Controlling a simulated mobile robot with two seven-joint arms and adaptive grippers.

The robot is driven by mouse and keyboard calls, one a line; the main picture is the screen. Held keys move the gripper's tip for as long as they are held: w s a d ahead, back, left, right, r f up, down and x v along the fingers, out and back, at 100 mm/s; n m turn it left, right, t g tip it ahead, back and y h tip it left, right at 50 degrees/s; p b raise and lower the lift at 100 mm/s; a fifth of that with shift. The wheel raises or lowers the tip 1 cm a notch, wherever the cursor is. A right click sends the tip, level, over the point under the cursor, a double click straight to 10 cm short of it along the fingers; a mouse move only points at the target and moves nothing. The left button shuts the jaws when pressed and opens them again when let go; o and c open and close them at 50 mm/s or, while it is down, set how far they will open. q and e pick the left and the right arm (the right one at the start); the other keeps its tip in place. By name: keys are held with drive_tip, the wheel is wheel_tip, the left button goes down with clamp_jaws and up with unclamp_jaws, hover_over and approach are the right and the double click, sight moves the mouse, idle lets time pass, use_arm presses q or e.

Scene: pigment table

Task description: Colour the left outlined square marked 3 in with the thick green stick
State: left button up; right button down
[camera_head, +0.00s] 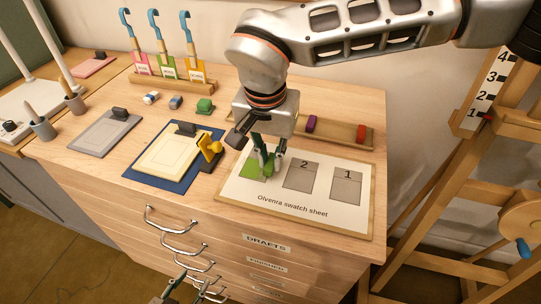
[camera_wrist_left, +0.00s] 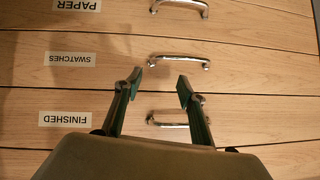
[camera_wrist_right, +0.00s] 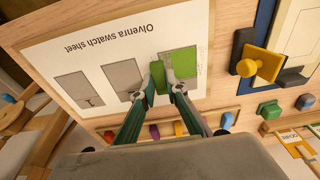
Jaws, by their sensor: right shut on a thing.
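The swatch sheet (camera_head: 245,199) lies flat on the table, with grey squares marked 2 (camera_head: 300,176) and 1 (camera_head: 346,187). Its left square (camera_head: 250,172) is covered with green and partly hidden by my right gripper; the green area also shows in the right wrist view (camera_wrist_right: 183,61). I cannot read a 3 on it. My right gripper (camera_head: 264,165) is shut on the thick green stick (camera_wrist_right: 159,76), which is over the green square's edge; I cannot tell whether it touches the paper. My left gripper (camera_wrist_left: 160,81) is open and empty in front of the drawers.
A wooden rail behind the sheet holds a purple stick (camera_head: 312,123) and a red stick (camera_head: 361,133). A wooden easel (camera_head: 480,190) stands to the right.

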use_arm(q)
drive_tip(key=shift+s+d, duration=0.1)
use_arm(e)
drive_tip(key=shift+f, duration=0.4)
use_arm(q)
drive_tip(key=shift+s+f, duration=0.5)
drive_tip(key=shift+s, duration=0.05)
drive_tip(key=shift+w, duration=0.4)
use_arm(e)
drive_tip(key=shift+f, duration=0.5)
